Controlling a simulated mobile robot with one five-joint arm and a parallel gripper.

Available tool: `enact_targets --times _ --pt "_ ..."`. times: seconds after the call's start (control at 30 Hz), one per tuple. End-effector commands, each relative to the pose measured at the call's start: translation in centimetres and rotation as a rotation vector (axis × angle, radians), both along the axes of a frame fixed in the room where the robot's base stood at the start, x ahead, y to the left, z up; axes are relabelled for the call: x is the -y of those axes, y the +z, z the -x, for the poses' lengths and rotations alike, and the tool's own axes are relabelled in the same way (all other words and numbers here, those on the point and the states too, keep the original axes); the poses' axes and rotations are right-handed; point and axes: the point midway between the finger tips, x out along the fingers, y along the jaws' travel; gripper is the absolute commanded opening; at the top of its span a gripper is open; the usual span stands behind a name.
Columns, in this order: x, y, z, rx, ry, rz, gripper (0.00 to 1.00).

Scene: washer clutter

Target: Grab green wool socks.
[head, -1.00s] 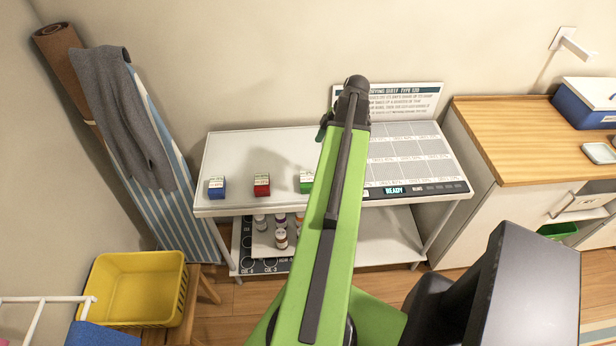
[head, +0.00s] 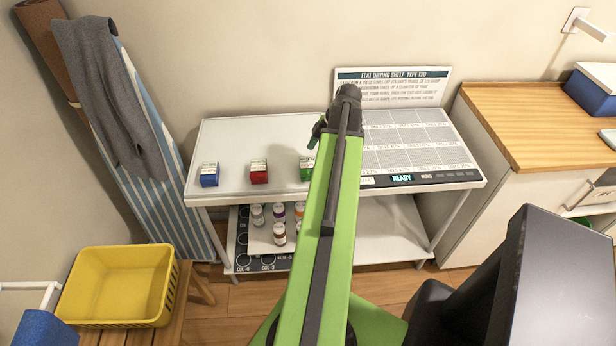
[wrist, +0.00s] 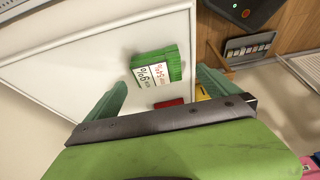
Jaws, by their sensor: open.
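The green wool socks (head: 305,170) look like a small green folded bundle with a white label. They lie on the white table top (head: 240,140), partly hidden behind my arm in the head view. In the wrist view the green bundle (wrist: 172,62) lies ahead of my gripper (wrist: 161,80), roughly between the two green fingers. The fingers are apart with nothing held. In the head view my gripper (head: 317,132) is mostly hidden by the arm, above the table near the bundle.
A red bundle (head: 259,171) and a blue bundle (head: 209,174) lie left of the green one. A drying shelf panel (head: 415,140) is at right. Small bottles (head: 279,233) stand on the lower shelf. A yellow basket (head: 118,287) is at lower left.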

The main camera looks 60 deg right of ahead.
Motion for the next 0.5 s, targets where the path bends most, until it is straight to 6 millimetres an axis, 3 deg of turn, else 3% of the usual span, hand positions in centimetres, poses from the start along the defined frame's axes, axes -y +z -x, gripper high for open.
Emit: enact_targets --times 0.17,0.4,0.5 --pt "-0.1 -0.6 -0.2 0.000 0.000 0.000 1.00" --pt "-0.8 -4.6 -1.7 0.000 0.001 0.000 1.00" --pt "-1.0 -4.9 -1.9 0.001 0.000 0.001 1.00"
